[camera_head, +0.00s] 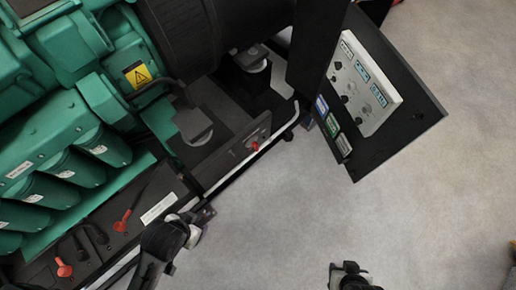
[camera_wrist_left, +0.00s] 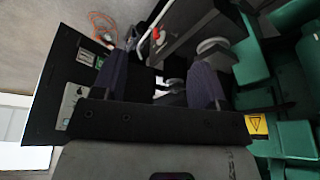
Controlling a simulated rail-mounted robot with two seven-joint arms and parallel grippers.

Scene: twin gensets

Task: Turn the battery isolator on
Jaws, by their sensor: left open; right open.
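The battery isolator is a small red switch (camera_head: 255,146) on a dark plate along the lower edge of the green genset (camera_head: 85,105). The red switch also shows in the left wrist view (camera_wrist_left: 156,35), beyond and between the fingertips. My left gripper (camera_head: 206,213) is below and left of the switch in the head view, apart from it. Its two fingers stand open and empty in the left wrist view (camera_wrist_left: 157,70). My right gripper (camera_head: 347,267) is at the bottom edge of the head view, far from the switch, open, with nothing seen in it.
A black control panel (camera_head: 413,110) with a pale instrument face juts out at the upper right. Batteries with red terminal caps (camera_head: 122,221) sit at the lower left. A white rail (camera_head: 279,133) runs along the genset's edge. The grey floor (camera_head: 290,215) is clear.

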